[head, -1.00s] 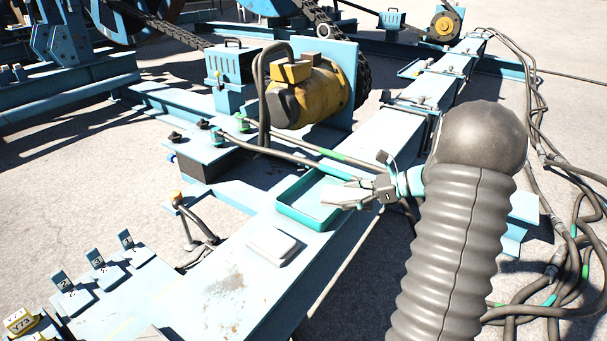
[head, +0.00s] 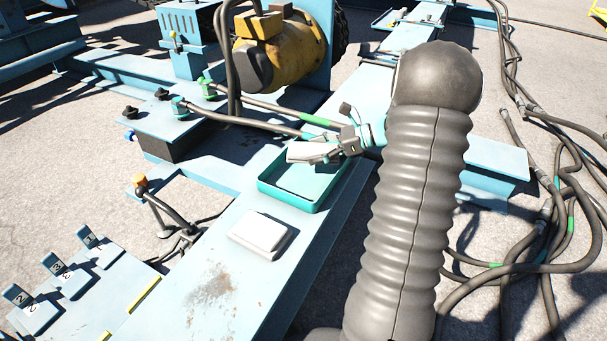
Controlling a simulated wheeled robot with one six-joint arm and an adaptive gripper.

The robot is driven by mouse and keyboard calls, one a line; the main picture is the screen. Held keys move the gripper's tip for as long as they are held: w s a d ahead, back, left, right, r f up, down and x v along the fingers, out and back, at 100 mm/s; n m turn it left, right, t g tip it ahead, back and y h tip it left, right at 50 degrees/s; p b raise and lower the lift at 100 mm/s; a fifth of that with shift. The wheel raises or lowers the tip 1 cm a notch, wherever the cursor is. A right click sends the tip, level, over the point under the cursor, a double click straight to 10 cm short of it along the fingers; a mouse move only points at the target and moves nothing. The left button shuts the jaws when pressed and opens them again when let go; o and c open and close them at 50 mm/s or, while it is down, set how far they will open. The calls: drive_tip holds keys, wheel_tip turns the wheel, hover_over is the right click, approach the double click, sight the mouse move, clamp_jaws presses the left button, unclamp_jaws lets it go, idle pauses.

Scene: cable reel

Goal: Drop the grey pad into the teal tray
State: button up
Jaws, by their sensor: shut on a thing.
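A whitish block (head: 260,234) lies on the beam (head: 215,285) in front of the tray. Dark hoses with green bands (head: 245,122) run just behind the tray, left of my gripper. A yellow motor (head: 272,55) stands at the back. Loose cables (head: 560,190) lie at right.

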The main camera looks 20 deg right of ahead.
drive_tip(key=shift+f+b, duration=0.5)
drive_tip(key=shift+f, duration=0.45)
drive_tip(key=o, duration=1.3)
drive_tip(key=v, duration=1.2)
drive_tip(key=shift+s, duration=0.15)
